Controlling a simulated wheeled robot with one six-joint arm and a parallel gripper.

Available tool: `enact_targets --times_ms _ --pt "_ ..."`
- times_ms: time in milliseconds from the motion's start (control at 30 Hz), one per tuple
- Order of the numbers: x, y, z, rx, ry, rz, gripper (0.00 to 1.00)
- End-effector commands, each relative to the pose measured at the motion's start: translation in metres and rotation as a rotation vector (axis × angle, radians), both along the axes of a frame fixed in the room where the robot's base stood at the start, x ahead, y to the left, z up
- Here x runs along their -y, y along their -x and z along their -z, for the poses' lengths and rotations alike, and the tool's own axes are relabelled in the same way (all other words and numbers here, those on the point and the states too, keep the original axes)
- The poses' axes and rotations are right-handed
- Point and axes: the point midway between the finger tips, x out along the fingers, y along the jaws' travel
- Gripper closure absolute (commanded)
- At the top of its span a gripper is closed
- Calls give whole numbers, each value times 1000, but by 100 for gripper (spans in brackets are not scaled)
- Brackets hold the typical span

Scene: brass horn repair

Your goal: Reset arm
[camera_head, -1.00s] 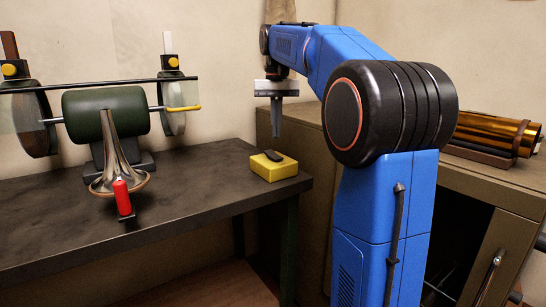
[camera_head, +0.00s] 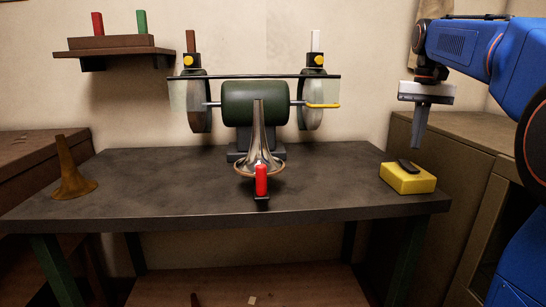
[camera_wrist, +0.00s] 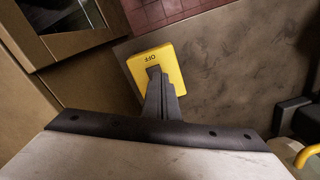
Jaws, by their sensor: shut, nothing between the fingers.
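My gripper (camera_head: 421,126) is shut and empty, pointing down in the air at the right end of the dark workbench (camera_head: 180,208). Below it, on the bench's right corner, sits a yellow switch box (camera_head: 408,179) with a dark rocker on top. In the wrist view the shut fingers (camera_wrist: 155,78) overlap the yellow box (camera_wrist: 162,62), which shows the letters OFF; the fingers hide part of it. In the head view there is a clear gap between fingertips and box.
A green bench grinder (camera_head: 255,103) stands at the bench's back middle. A silver horn bell (camera_head: 259,145) and a red-handled tool (camera_head: 261,182) are in front of it. A brown cone-shaped horn (camera_head: 70,172) stands at the left. A cabinet (camera_head: 460,130) is at the right.

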Motion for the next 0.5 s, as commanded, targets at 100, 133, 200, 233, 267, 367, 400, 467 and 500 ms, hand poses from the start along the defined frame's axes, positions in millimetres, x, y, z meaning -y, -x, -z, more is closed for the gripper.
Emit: enact_targets --times_ms 100,133,200,233,267,367,400,467,500 --pt "-21 27 12 33 10 -42 100" --pt "-27 34 16 44 13 -54 100" --pt "-38 50 27 65 19 -81 100" --pt "-43 57 32 75 21 -93 100" --pt "-48 64 37 83 24 -104 100" --pt "-63 88 55 114 32 -141 100" --pt "-69 97 62 126 35 -157 100" --pt "-77 112 74 145 40 -180 100" --pt "-82 121 83 158 43 -194 100"
